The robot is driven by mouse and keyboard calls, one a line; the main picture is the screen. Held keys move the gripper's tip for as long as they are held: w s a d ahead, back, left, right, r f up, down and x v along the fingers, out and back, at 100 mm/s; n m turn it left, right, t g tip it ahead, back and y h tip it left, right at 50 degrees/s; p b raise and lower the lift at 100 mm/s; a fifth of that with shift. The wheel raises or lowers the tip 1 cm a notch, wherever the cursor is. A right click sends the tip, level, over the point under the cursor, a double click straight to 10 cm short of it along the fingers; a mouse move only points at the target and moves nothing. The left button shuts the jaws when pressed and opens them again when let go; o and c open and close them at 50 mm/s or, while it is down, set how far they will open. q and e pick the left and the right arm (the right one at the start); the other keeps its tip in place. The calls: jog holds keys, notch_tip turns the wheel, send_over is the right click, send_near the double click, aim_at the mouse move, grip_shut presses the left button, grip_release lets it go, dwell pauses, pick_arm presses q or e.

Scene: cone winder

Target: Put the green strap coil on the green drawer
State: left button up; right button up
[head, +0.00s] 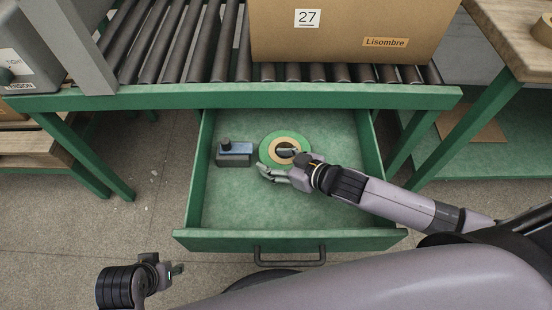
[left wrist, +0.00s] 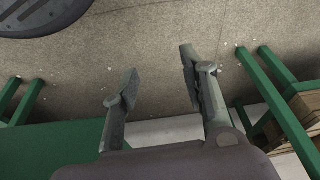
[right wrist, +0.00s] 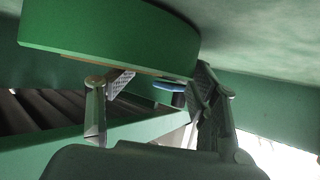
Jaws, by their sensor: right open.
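The green strap coil (head: 268,141), a flat green ring with a tan core, lies in the open green drawer (head: 235,205), right of its middle. My right gripper (head: 271,161) is open and empty at the coil's near side. One finger shows over the coil's centre, the other by its near-left edge; I cannot tell whether they touch it. In the right wrist view the coil (right wrist: 105,38) fills the upper left, beside the spread fingers (right wrist: 163,82). My left gripper (left wrist: 158,78) is open and empty above the floor, left of the drawer front.
A blue-grey device (head: 234,154) with a dark knob sits in the drawer left of the coil. The roller conveyor (head: 170,45) above carries a cardboard box (head: 350,30). The drawer's near part is bare. A workbench (head: 510,45) stands at right.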

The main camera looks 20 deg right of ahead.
jog(key=shift+s+d+f, duration=0.1)
jog(key=shift+d+f, duration=0.3)
jog(key=shift+f, duration=0.05)
jog(key=shift+r, duration=0.4)
jog(key=p+v, duration=0.1)
jog(key=v, duration=0.4)
jog(key=p+v, duration=0.1)
jog(key=v, duration=0.4)
jog(key=shift+a+r+p, duration=0.1)
jog(key=shift+r+p, duration=0.2)
jog(key=shift+r, duration=0.1)
pick_arm(q)
notch_tip(320, 180, down, 10)
jog(key=shift+s+d+g, duration=0.15)
jog(key=shift+g, duration=0.25)
pick_arm(e)
jog(key=shift+v, duration=0.9)
pick_arm(q)
jog(key=shift+f, duration=0.1)
pick_arm(e)
jog(key=shift+r, duration=0.1)
